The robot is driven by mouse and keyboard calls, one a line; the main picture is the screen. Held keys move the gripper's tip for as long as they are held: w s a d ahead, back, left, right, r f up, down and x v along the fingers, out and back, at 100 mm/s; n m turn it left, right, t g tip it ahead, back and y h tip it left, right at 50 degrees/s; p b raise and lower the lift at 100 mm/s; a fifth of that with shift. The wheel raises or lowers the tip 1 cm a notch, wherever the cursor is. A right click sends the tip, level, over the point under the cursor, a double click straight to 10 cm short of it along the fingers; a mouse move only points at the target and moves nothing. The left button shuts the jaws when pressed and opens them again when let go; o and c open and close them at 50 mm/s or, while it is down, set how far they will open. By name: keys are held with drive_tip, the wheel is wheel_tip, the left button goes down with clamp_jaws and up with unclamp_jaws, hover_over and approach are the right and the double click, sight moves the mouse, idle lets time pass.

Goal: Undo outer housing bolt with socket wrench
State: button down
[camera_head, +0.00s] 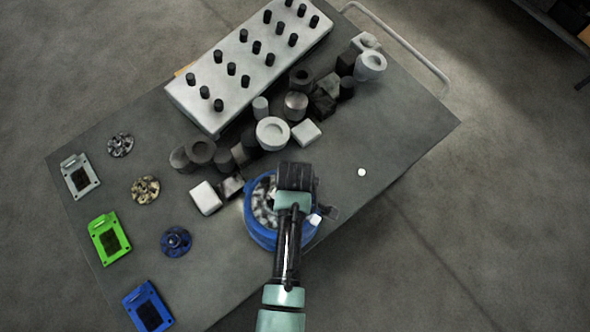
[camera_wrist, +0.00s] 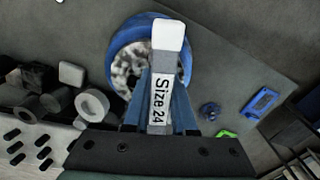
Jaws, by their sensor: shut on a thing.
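My gripper (camera_head: 295,180) is over the right part of a round blue housing (camera_head: 257,232) with a mottled grey and white inside, near the table's front edge. In the wrist view my gripper (camera_wrist: 160,95) is shut on a socket wrench (camera_wrist: 168,36) with a pale block-like end and a label reading "Size 24". The wrench overlaps the housing's rim (camera_wrist: 122,42) there; I cannot tell whether they touch. A small pale piece (camera_head: 315,219) shows beside my arm at the housing's right edge. The outer bolt cannot be made out, and my gripper and arm hide part of the housing.
A pale block with several black pegs (camera_head: 238,92) lies at the back. Grey and black cylinders and blocks (camera_head: 272,134) crowd the middle. Frames in grey, green (camera_head: 109,239) and blue (camera_head: 148,306), plus small round parts (camera_head: 176,241), lie left. The table's right side is mostly clear around a white disc (camera_head: 361,172).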

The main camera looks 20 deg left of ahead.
drive_tip(key=m, duration=1.3)
drive_tip(key=shift+m, duration=0.4)
